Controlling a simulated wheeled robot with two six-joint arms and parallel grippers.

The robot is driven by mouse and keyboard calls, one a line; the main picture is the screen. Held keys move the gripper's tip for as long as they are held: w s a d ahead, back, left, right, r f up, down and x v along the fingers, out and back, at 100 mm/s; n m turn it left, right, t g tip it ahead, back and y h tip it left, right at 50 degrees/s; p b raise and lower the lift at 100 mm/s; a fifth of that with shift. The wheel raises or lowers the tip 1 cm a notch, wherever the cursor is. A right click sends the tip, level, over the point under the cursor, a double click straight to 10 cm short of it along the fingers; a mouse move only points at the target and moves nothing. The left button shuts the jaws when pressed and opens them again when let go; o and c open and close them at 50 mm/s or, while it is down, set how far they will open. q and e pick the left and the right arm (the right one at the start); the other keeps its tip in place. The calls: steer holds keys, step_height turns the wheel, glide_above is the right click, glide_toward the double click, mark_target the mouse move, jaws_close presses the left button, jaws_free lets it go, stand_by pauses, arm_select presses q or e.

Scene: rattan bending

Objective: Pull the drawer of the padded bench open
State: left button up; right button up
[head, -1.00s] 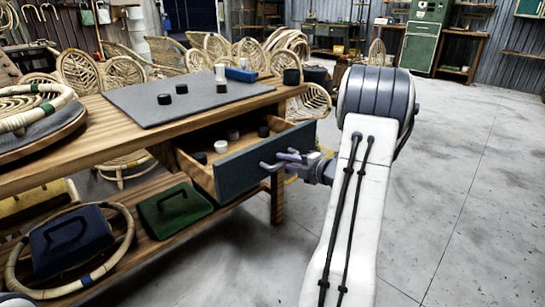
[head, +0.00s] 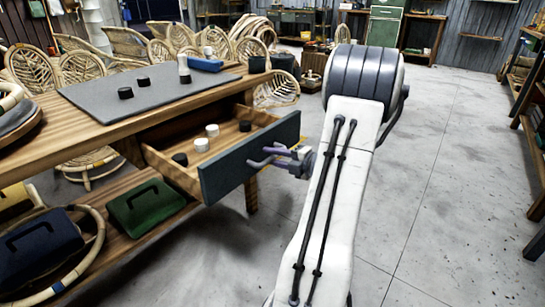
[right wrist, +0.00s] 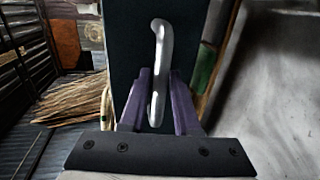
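The padded bench (head: 105,133) is a wooden workbench with a grey pad (head: 150,98) on top, at the left of the head view. Its drawer (head: 250,160) has a dark blue-grey front and stands well out from the bench, with black and white cylinders inside. My right gripper (head: 287,156) is at the metal handle (head: 262,160) on the drawer front. In the right wrist view its purple fingers (right wrist: 158,105) lie on both sides of the handle (right wrist: 159,60) and look closed on it. My left gripper is not in view.
Black cylinders and a blue block (head: 204,64) sit on the bench top. A green case (head: 145,207) and a dark blue case (head: 38,250) lie on the lower shelf. Rattan chairs stand behind. The floor (head: 440,190) at right is clear.

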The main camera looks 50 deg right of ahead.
steer(key=shift+o, duration=0.5)
steer(key=shift+s, duration=0.2)
steer(key=p+v, duration=0.3)
steer(key=v, duration=0.7)
